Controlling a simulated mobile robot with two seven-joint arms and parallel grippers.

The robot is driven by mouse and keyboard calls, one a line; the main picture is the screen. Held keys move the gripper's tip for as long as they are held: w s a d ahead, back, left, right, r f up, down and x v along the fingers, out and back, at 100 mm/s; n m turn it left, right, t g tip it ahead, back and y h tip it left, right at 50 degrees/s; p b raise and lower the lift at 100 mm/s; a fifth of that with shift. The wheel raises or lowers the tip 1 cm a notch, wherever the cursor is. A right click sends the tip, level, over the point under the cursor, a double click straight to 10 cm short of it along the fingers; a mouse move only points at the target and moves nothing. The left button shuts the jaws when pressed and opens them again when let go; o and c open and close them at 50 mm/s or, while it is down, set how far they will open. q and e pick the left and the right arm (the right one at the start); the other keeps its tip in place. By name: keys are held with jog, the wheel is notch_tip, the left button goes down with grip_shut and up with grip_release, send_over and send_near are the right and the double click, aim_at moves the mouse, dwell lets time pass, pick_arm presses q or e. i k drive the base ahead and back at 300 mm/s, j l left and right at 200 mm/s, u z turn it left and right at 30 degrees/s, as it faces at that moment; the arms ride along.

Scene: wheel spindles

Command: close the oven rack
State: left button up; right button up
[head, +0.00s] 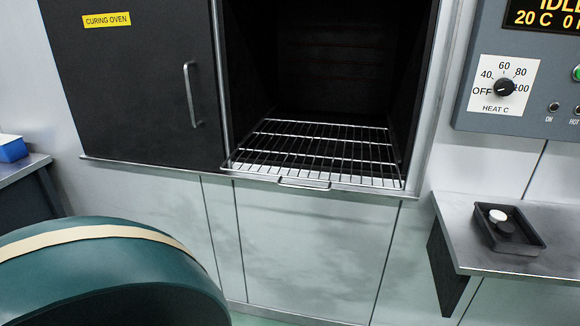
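The oven rack (318,149) is a silver wire grid in the open bay of the curing oven. It lies level, low in the bay, and its back part reaches into the dark interior. Its front edge, with a small wire handle (304,183), sits at the front sill and seems to stick out slightly past it. A dark oven door panel (140,90) with a vertical metal handle (192,95) stands to the left of the opening. Neither of my grippers is in view.
A grey control panel (510,90) with a heat dial (504,87) is on the wall at right. Below it, a metal shelf (480,232) holds a black tray (512,244) with small round pieces. A blue box (12,148) sits far left. The rack's front looks clear.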

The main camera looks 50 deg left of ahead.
aim_at(280, 176)
jog(key=u, duration=1.65)
